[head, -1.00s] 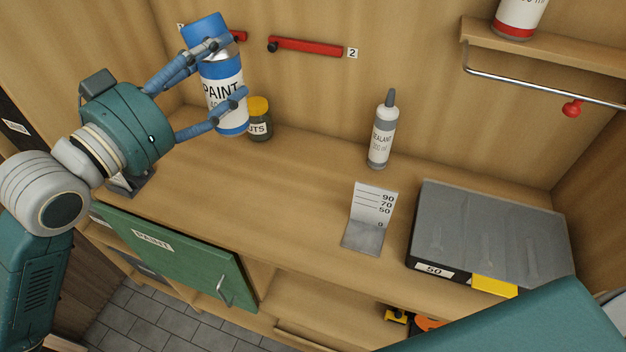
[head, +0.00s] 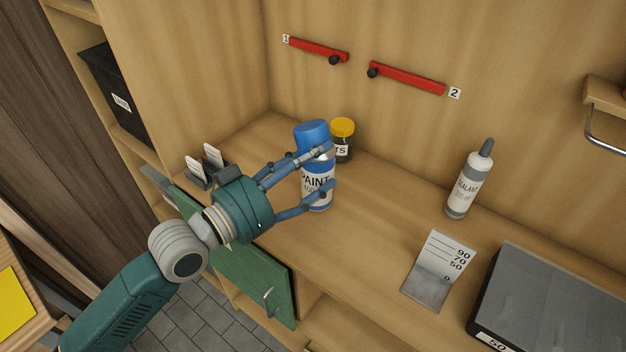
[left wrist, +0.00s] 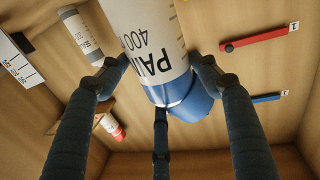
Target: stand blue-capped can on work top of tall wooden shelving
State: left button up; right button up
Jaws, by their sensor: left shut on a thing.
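The blue-capped can (head: 317,187), labelled PAINT, is upright at the back left of the work top (head: 375,215), in front of a yellow-lidded jar. My left gripper (head: 328,170) reaches in from the left and is shut around the can's body. The can's base is at or just above the work top; I cannot tell whether it touches. In the left wrist view the can (left wrist: 150,45) appears upside down between the fingers, its blue cap towards the bottom. My right gripper is not in view.
The yellow-lidded jar (head: 343,140) stands close behind the can. A sealant bottle (head: 466,180), a bent metal gauge (head: 437,270) and a grey case (head: 555,300) stand to the right. Red rails (head: 408,79) are on the back wall. Work top between can and sealant is clear.

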aim_at(308, 185)
pick_arm(q)
notch_tip(308, 185, down, 4)
jog(key=shift+w+r, duration=0.15)
jog(key=shift+r, duration=0.05)
jog(key=shift+f, duration=0.4)
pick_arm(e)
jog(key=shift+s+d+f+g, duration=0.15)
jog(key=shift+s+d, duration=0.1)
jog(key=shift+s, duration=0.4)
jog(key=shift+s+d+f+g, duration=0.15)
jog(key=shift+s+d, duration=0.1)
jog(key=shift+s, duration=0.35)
